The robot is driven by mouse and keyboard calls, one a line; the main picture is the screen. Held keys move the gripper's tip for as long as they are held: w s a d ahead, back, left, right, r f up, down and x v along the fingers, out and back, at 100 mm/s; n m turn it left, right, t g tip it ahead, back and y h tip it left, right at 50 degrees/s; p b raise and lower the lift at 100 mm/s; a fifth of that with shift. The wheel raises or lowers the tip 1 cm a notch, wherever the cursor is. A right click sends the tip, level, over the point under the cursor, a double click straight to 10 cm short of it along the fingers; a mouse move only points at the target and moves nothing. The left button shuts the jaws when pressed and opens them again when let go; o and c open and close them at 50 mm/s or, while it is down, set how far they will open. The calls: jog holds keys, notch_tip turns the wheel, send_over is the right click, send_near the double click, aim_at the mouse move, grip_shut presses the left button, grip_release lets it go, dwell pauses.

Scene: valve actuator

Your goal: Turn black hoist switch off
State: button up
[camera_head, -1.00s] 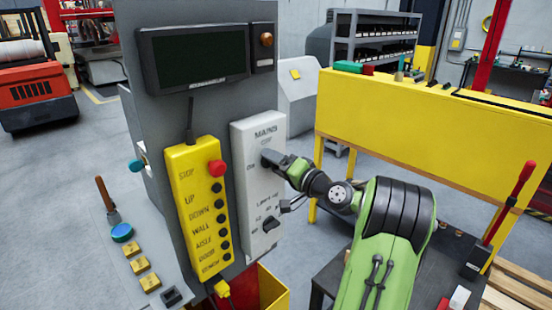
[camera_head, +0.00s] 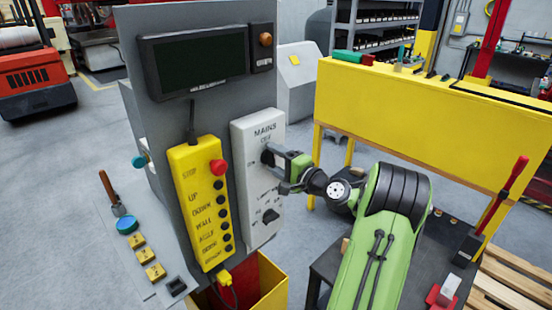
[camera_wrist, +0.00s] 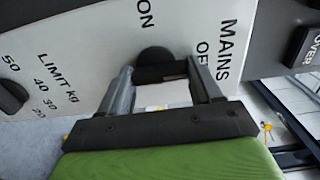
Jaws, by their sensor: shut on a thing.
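The white MAINS panel (camera_head: 259,200) stands upright on the grey cabinet, with OFF printed above its upper black switch (camera_wrist: 153,57) and ON to the left of it. In the wrist view the panel appears turned on its side, and the switch is a dark rounded knob between the fingertips. My gripper (camera_wrist: 161,70) is shut on this switch, one finger on each side. In the head view my gripper (camera_head: 270,156) reaches it from the right and covers most of it. Which way the switch points is hard to tell.
A lower black LIMIT kg knob (camera_head: 270,216) sits on the same panel. The yellow pendant (camera_head: 198,205) with a red button hangs close to the left. A dark screen (camera_head: 200,62) is above. A yellow bench (camera_head: 430,125) stands behind my arm at the right.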

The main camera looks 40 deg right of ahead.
dwell(0.3)
jog(key=o, duration=1.1)
jog(key=shift+c, duration=0.2)
jog(key=s+b, duration=0.3)
jog(key=s, duration=1.2)
jog(key=shift+s+d, duration=0.25)
jog(key=shift+s, duration=0.15)
